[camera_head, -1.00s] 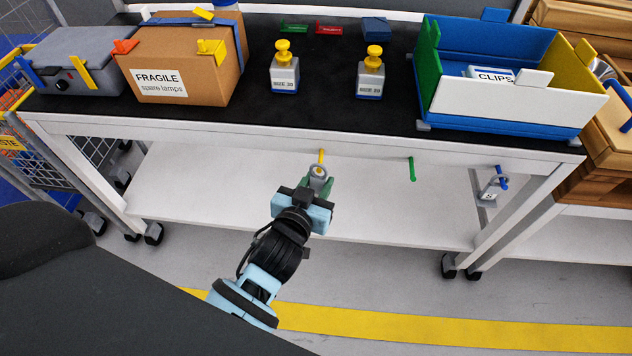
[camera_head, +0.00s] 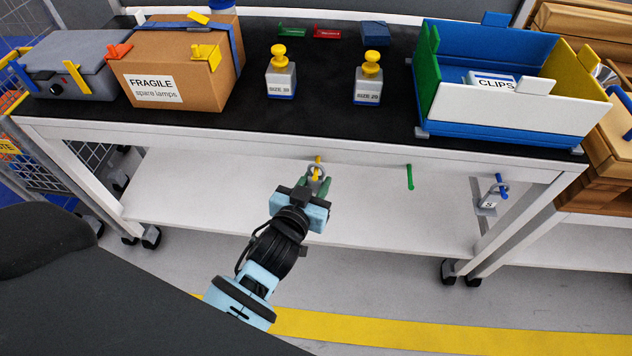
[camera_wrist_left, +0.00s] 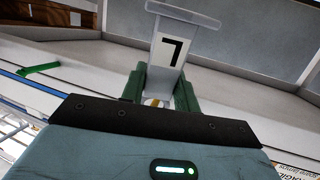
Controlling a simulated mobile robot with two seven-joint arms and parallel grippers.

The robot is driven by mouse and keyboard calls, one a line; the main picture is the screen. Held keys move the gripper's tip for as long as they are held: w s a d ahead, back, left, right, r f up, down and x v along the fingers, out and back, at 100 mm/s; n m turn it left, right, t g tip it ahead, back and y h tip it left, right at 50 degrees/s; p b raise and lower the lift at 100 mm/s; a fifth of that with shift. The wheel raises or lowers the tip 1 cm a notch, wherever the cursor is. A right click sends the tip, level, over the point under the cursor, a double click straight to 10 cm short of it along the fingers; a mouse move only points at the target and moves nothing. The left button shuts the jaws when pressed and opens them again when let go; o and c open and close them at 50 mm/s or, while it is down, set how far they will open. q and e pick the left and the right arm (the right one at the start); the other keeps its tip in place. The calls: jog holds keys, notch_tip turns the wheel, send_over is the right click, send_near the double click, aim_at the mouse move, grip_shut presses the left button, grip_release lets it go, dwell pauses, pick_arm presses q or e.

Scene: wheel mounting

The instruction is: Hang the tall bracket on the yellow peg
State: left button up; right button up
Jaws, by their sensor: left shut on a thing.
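The tall bracket is a pale grey piece with a ring at its top (camera_head: 317,173) in the head view. In the left wrist view its face (camera_wrist_left: 172,48) bears a black 7. My left gripper (camera_head: 316,187) is shut on it with green fingers (camera_wrist_left: 159,88), below the front edge of the bench. The yellow peg (camera_head: 317,159) sticks out under the bench top, right at the ring. I cannot tell whether the peg passes through the ring or only overlaps it in the picture. My right gripper is not in view.
A green peg (camera_head: 409,176) is bare to the right. A grey tag-like piece (camera_head: 487,204) hangs at the blue peg (camera_head: 502,186). Above are the bench top's front edge (camera_head: 300,142) and, below, a white, clear lower shelf (camera_head: 210,200).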

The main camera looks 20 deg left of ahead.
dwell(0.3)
pick_arm(q)
jog(key=o, duration=1.1)
